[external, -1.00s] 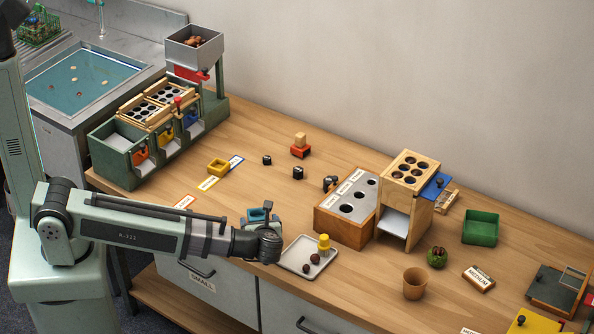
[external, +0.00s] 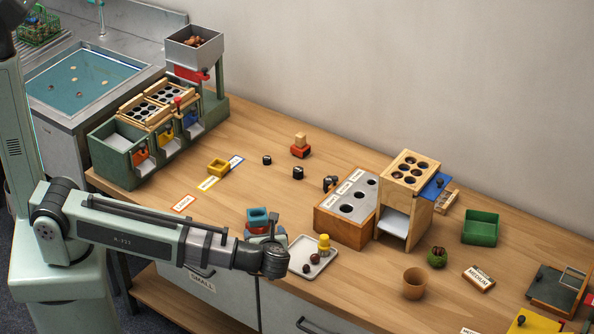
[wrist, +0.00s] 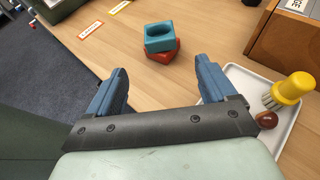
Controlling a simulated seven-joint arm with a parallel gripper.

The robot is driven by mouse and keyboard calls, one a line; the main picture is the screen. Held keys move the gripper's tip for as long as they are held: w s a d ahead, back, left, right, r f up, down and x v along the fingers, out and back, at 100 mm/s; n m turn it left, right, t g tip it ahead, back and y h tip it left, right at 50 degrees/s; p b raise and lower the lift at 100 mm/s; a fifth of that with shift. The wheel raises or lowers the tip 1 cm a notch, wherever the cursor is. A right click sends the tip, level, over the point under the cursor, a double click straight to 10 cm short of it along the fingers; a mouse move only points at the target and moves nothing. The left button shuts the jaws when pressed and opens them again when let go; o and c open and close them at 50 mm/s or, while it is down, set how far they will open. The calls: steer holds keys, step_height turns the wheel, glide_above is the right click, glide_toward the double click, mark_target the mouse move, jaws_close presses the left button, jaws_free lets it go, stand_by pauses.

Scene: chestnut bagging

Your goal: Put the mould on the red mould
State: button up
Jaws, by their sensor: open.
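The blue mould (external: 257,215), a square block with a round hollow, sits on top of the red mould (external: 252,231) near the table's front edge. In the wrist view the blue mould (wrist: 159,37) rests on the red mould (wrist: 163,53), turned a little against it, with red showing along the near side and at the right. My gripper (wrist: 161,66) is open and empty, its two blue fingers apart on the near side of the stack and clear of the blue mould. In the external view my wrist partly hides the fingers.
A white tray (external: 329,247) with a yellow-handled brush (external: 324,243) and chestnuts is close on the right. A wooden sizing box (external: 331,228) stands behind it. A yellow mould (external: 218,168) and label cards lie to the back left.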

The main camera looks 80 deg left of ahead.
steer(key=shift+v, duration=0.75)
